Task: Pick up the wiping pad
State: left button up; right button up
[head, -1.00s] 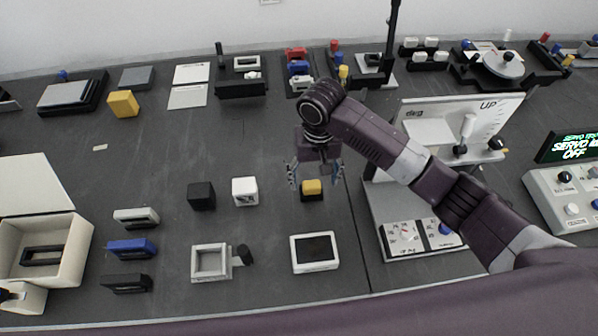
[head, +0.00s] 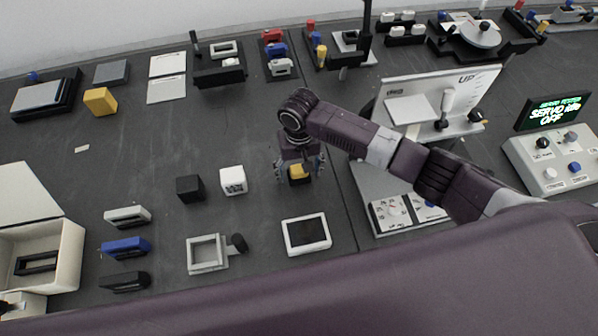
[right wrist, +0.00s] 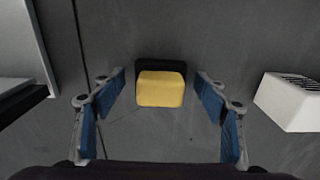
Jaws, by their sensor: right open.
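The wiping pad (right wrist: 160,89) looks like a yellow block with a black part behind it. In the head view the yellow pad (head: 298,171) stands on the dark table, partly hidden by my right gripper (head: 299,177). In the right wrist view my right gripper (right wrist: 160,112) is open, with its blue-lined fingers spread to the left and right of the pad. The pad shows between and beyond the fingertips, with gaps on both sides. I cannot see it touching a finger. My left gripper cannot be made out in the head view.
A white cube (head: 233,181) and a black cube (head: 190,189) stand left of the pad. A white-framed dark panel (head: 306,235) lies nearer me. A white upright panel labelled UP (head: 440,103) stands to the right. Another yellow block (head: 100,101) lies far left.

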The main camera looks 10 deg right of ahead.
aim_at(299, 168)
jog(key=c, duration=1.2)
pick_arm(q)
jog(key=shift+s+a, duration=0.25)
jog(key=shift+s, duration=0.4)
pick_arm(e)
jog(key=shift+c, duration=0.2)
jog(key=shift+r, duration=0.15)
pick_arm(q)
jog(key=shift+w+f+b, duration=0.2)
jog(key=shift+f+b, duration=0.3)
jog(key=shift+f, duration=0.05)
pick_arm(e)
notch_tip(299, 168, up, 20)
